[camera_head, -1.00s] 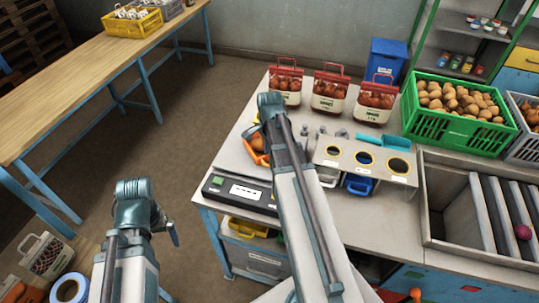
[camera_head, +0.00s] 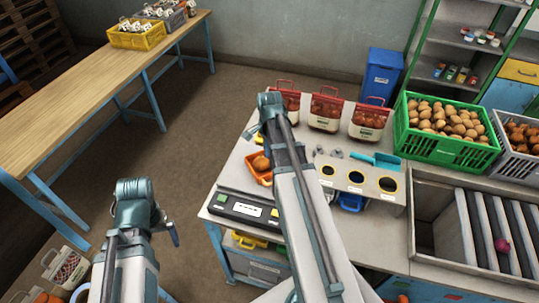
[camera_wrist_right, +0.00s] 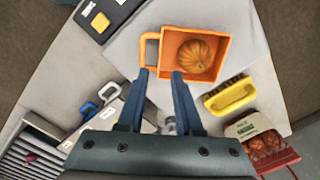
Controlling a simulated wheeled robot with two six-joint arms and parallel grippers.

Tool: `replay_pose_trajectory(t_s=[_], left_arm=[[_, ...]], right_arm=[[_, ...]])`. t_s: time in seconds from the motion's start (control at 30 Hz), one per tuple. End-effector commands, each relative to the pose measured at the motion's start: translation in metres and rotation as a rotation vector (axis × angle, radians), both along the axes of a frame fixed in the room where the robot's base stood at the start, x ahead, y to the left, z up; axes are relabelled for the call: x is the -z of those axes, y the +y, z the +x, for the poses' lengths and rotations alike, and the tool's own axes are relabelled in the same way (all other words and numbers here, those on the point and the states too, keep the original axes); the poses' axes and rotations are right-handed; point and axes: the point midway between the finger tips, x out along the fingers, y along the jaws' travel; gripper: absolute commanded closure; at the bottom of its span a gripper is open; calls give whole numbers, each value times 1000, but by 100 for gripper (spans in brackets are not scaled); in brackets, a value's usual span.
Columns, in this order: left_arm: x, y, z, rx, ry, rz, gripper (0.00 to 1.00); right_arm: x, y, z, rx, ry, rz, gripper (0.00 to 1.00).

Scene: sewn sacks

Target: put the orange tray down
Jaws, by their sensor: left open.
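The orange tray (camera_head: 264,181), with a pumpkin (camera_head: 261,162) in it, is partly hidden behind my right arm in the head view. In the right wrist view the tray (camera_wrist_right: 222,42) appears to rest on the pale plate of the scale (camera_wrist_right: 125,55), its handle (camera_wrist_right: 147,49) toward the left. My right gripper (camera_wrist_right: 160,73) is open; its two fingers are apart, with their tips beside the tray's near edge and handle. They do not visibly clamp it. My left gripper (camera_head: 173,233) is open and empty, away from the workbench, over the floor.
Several bagged packs (camera_head: 326,112) stand at the bench's back. A stand with round holes (camera_head: 357,178) and a blue scoop (camera_head: 374,160) are right of the tray. A green crate (camera_head: 445,152) stands further right. In the wrist view a yellow item (camera_wrist_right: 231,97) lies close to the tray.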

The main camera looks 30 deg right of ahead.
Motion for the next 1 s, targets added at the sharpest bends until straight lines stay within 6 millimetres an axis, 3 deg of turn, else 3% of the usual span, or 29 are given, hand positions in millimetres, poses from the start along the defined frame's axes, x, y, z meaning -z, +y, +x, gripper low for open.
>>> replay_pose_trajectory(t_s=[0.1, 0.43, 0.53, 0.67, 0.77, 0.9, 1.0], left_arm=[[-12, 0, 0, 1, 1, 0, 0], [-11, 0, 0, 1, 1, 0, 0], [-11, 0, 0, 1, 1, 0, 0], [-11, 0, 0, 1, 1, 0, 0], [-11, 0, 0, 1, 1, 0, 0], [-11, 0, 0, 1, 1, 0, 0], [-11, 0, 0, 1, 1, 0, 0]], right_arm=[[-12, 0, 0, 0, 0, 0, 66], [-11, 1, 0, -3, 0, 0, 66], [-11, 17, -1, -75, 3, -2, 66], [-11, 76, -7, -371, 18, -10, 66], [-11, 136, -20, -713, 35, -21, 66], [-12, 210, -49, -1187, 64, -32, 66], [-12, 250, -70, -1479, 84, -39, 66]])
